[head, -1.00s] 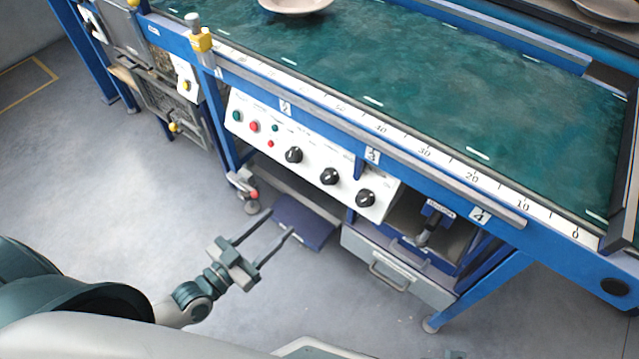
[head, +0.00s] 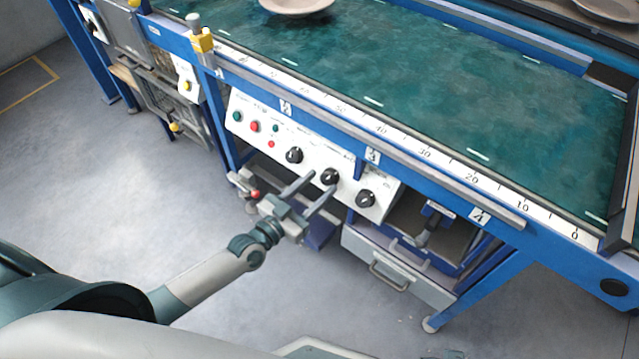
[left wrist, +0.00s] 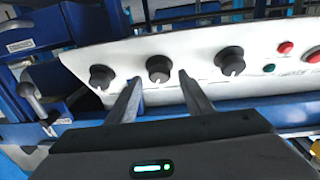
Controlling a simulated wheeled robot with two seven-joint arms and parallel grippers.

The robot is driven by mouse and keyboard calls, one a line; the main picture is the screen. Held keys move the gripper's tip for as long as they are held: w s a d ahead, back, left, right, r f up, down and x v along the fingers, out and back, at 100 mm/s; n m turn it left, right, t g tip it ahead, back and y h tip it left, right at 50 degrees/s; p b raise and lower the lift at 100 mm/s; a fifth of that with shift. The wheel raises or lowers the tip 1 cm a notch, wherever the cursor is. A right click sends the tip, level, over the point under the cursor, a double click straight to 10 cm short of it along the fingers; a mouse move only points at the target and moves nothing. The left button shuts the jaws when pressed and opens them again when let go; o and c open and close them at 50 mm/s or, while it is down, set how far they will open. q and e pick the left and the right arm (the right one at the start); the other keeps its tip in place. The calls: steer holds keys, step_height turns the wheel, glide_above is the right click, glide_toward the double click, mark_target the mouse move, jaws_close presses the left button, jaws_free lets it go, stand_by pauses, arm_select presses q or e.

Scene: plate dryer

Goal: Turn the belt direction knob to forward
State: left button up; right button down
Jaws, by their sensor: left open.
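A white control panel (head: 312,170) on the front of the blue frame carries three black knobs in a row. They are the left knob (head: 294,155), the middle knob (head: 330,176) and the right knob (head: 365,198). Their labels are too small to read, so I cannot tell which one is the belt direction knob. My left gripper (head: 323,180) is open and empty in front of the middle knob. In the left wrist view its fingertips (left wrist: 159,77) lie on either side of the middle knob (left wrist: 159,68); contact cannot be made out. My right gripper is out of view.
Red and green buttons (head: 254,127) sit at the panel's left end. The green belt (head: 400,85) with a plate (head: 297,4) on it runs above. A grey drawer (head: 395,268) is below right. The floor at left is clear.

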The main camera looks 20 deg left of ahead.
arm_select(q)
steer(key=shift+w+d, duration=0.25)
steer(key=shift+w, duration=0.2)
steer(key=c, duration=1)
